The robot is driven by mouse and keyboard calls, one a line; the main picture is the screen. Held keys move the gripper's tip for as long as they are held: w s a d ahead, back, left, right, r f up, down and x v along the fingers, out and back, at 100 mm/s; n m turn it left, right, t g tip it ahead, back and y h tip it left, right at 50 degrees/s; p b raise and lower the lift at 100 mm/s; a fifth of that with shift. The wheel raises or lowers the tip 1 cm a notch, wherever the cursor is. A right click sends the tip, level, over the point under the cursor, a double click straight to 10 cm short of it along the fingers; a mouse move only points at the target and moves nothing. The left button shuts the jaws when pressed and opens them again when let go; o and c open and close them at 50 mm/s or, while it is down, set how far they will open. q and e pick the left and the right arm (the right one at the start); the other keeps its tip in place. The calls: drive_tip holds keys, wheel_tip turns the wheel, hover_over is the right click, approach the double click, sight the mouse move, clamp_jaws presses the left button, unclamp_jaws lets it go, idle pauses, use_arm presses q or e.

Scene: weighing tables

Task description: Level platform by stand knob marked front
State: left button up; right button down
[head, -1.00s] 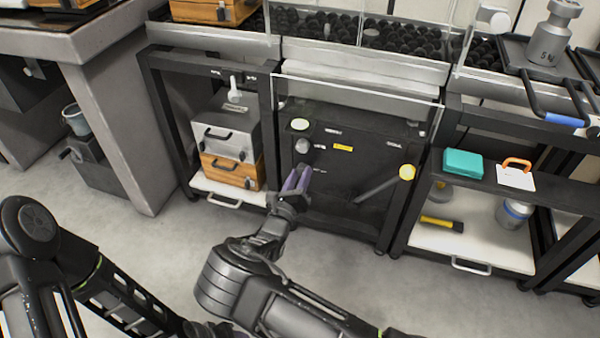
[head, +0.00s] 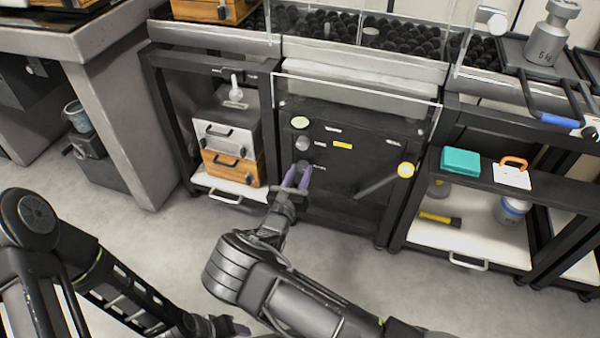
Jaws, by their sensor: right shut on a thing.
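The dark stand panel (head: 350,190) is at the centre, with small labels too small to read. A pale green round disc (head: 300,122) is at its upper left. A grey knob (head: 303,143) is below the disc, and a lower knob (head: 303,164) is under that. My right gripper (head: 298,178) has its purple fingers around the lower knob and is shut on it; the fingers partly hide it. I cannot read whether that knob is marked front. My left gripper (head: 236,327) is low at the bottom edge, mostly hidden, away from the stand.
A lever with a yellow end (head: 406,170) sticks out at the panel's right. A clear-walled bin of black balls (head: 390,38) is above. Shelves with cases (head: 230,145) and a teal box (head: 460,162) flank the stand. The floor in front is open.

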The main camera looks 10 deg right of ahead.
drive_tip(key=c, duration=1)
unclamp_jaws()
drive_tip(key=p+v, duration=0.2)
drive_tip(key=v, duration=0.5)
drive_tip(key=shift+s+a+p, duration=0.25)
drive_tip(key=shift+s+p, duration=0.05)
drive_tip(key=shift+s, duration=0.05)
